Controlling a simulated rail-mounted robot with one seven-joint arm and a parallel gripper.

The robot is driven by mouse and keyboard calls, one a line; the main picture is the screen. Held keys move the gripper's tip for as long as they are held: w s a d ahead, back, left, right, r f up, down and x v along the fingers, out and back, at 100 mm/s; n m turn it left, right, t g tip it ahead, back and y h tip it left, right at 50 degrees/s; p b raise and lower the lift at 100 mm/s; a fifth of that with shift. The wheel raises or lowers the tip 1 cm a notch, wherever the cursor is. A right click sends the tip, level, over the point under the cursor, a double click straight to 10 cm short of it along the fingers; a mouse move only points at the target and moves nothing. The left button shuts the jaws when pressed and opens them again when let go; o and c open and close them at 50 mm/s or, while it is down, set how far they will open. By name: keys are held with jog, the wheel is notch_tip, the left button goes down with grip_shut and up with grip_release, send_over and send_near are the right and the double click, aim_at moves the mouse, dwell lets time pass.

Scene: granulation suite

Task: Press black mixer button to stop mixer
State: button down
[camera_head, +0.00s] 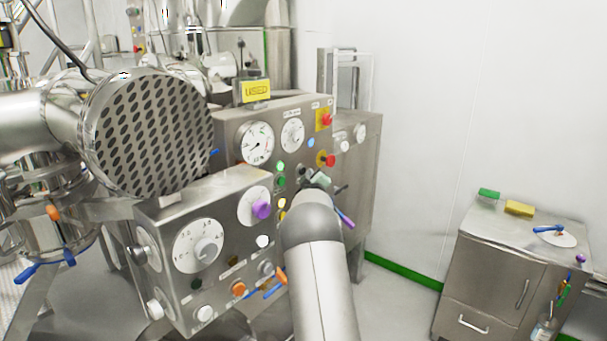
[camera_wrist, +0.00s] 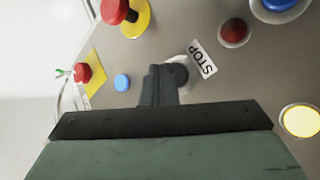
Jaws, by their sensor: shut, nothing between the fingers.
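The steel control panel (camera_head: 285,118) carries the mixer's dials and buttons. In the wrist view, a white STOP label (camera_wrist: 202,60) sits beside a dark round button (camera_wrist: 181,73), which I take to be the black mixer button. My gripper (camera_wrist: 163,72) is shut and empty, with its dark fingertips at the button's left edge, partly covering it. I cannot tell whether they touch it. In the head view my gripper (camera_head: 308,174) is at the panel, largely hidden by my arm, and the button cannot be made out clearly.
Around the button are a red button (camera_wrist: 233,32), a yellow button (camera_wrist: 300,120), a small blue button (camera_wrist: 122,82) and a red emergency knob (camera_wrist: 115,10). A lower control box (camera_head: 215,235) stands in front left. A steel cabinet (camera_head: 510,270) stands at right, with floor between.

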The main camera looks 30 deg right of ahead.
jog(key=shift+w+a, duration=0.1)
jog(key=shift+w, duration=0.2)
jog(key=shift+w+a+b, duration=0.15)
jog(key=shift+w+b, duration=0.25)
jog(key=shift+b, duration=0.2)
dwell(0.4)
dwell(0.4)
jog(key=shift+s+d+b, duration=0.25)
jog(key=shift+s+b, duration=0.5)
jog(key=shift+s, duration=0.05)
